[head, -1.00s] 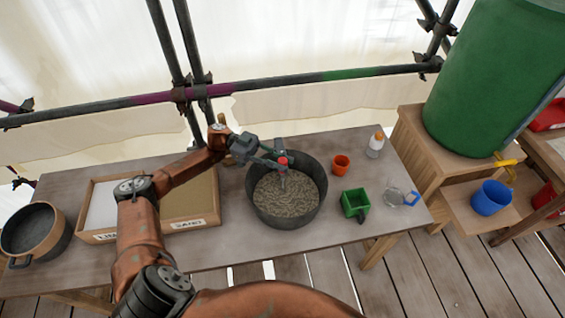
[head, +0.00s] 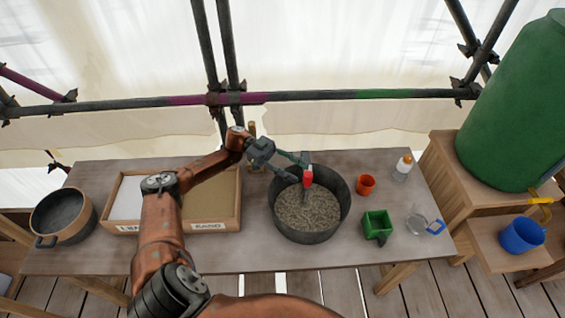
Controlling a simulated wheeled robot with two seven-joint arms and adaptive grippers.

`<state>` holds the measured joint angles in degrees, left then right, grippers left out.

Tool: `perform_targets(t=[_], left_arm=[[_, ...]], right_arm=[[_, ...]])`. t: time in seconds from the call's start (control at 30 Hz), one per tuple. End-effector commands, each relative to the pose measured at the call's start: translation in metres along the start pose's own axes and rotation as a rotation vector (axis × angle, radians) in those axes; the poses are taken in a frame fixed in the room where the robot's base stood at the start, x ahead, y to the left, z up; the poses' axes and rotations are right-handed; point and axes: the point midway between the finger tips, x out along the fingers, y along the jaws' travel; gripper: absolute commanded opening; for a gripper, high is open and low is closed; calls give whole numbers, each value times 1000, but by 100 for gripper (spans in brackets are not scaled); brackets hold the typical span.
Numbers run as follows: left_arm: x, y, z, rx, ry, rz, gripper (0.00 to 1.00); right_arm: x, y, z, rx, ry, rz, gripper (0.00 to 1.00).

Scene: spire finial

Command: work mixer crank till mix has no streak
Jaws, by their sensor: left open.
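The mixing bucket (head: 338,220) is a dark round tub on the table, holding a grey-brown mix (head: 305,212) with a mottled, lighter-flecked surface. A red crank handle (head: 308,178) stands over the back part of the mix, with a thin shaft below it. My left gripper (head: 302,174) is over the tub's back rim, its fingers open and spread close about the red handle. I cannot tell whether they touch it. My right gripper is not in view.
Left of the tub are a tray labelled sand (head: 228,212) and a dark pot (head: 62,215). A scaffold rail (head: 320,95) runs behind.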

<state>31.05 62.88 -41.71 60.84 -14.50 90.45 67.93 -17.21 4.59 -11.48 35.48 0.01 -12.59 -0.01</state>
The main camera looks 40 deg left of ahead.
Motion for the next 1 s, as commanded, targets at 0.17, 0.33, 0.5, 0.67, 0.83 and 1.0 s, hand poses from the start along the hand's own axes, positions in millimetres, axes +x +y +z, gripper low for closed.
perform_targets(t=[0.17, 0.33, 0.5, 0.67, 0.83, 1.0], left_arm=[[-39, -1, 0, -2, -1, -2, 40], [-61, 0, 1, -1, 1, 0, 40], [-71, 0, 0, -1, 1, 1, 40], [-73, 1, 0, -2, 1, 1, 40], [-72, 1, 0, -1, 1, 1, 38], [-72, 2, -17, 6, 1, 1, 26]], right_arm=[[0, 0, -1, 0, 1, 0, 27], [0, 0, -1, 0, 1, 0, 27], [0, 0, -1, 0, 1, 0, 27], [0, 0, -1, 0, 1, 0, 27], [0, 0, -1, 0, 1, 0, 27], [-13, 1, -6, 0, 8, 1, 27]])
